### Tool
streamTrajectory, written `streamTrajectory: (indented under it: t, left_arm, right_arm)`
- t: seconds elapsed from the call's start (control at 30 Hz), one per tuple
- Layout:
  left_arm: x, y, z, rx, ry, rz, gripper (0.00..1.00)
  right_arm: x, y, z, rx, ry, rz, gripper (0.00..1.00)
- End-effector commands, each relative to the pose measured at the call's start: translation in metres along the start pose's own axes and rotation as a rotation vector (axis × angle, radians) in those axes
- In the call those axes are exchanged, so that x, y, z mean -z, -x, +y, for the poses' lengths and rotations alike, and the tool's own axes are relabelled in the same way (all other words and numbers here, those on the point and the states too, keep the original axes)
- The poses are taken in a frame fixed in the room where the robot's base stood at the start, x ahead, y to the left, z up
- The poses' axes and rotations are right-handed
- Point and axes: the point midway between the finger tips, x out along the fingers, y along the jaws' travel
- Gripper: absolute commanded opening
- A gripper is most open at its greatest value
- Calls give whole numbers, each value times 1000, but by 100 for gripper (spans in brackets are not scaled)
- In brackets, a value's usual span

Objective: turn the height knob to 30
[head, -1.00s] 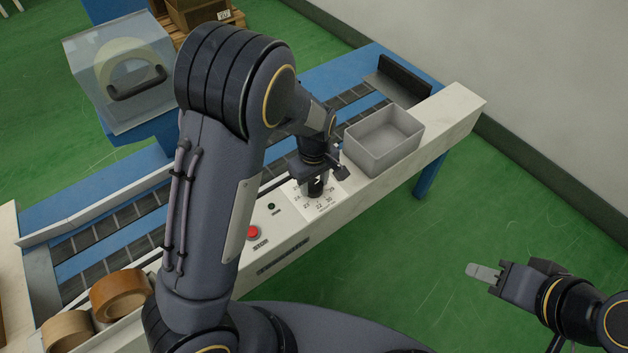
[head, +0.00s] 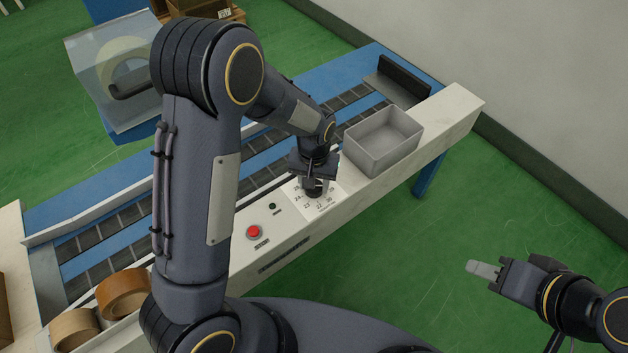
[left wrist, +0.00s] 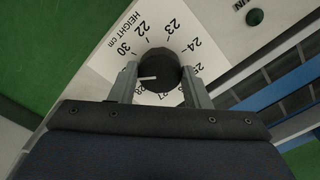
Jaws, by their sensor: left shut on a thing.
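The height knob (left wrist: 162,66) is black and round, with a white pointer line, on a white dial plate (left wrist: 108,66) marked "HEIGHT cm". My left gripper (left wrist: 160,84) is shut on the knob, one finger on each side. In the left wrist view the pointer faces left toward a finger, between 28 and 30; the mark there is hidden by the finger. In the head view my left gripper (head: 313,184) comes down on the knob from above and mostly covers it. My right gripper (head: 484,269) hangs over the green floor, away from the panel; its finger gap does not show.
A red stop button (head: 253,232) and a small green-black button (head: 272,206) lie left of the dial. A grey open bin (head: 384,140) stands right of it. Tape rolls (head: 122,292) sit at lower left. The blue conveyor (head: 100,240) runs behind.

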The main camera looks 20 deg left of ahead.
Motion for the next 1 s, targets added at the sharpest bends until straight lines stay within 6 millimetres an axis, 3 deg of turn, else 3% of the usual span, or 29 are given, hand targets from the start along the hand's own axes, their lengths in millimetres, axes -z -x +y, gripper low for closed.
streamTrajectory:
  t: [0.5,1.0]
  left_arm:
    - [1,1,-1,-1,-427,3,20]
    - [1,1,0,0,-578,4,20]
  right_arm:
    - [1,2,-1,0,0,0,36]
    - [1,3,-1,0,0,0,36]
